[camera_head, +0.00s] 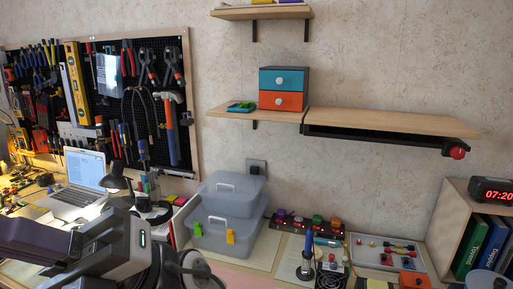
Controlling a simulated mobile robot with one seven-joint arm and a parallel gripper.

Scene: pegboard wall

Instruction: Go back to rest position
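My own dark arm crosses the lower left of the head view, with a small green light on one link. Its links cover part of the desk and some of what stands there. I see no gripper fingertips; the end of the arm is hidden or below the picture's edge. I see nothing held.
A pegboard (122,78) with tools hangs at left above an open laptop (84,180) and a black lamp (117,180). Lidded grey bins (226,218) stand mid-desk. Shelves (390,120) jut from the wall, one bearing a drawer box (284,88). A soldering iron stand (306,265) and a bookcase (452,215) are at right.

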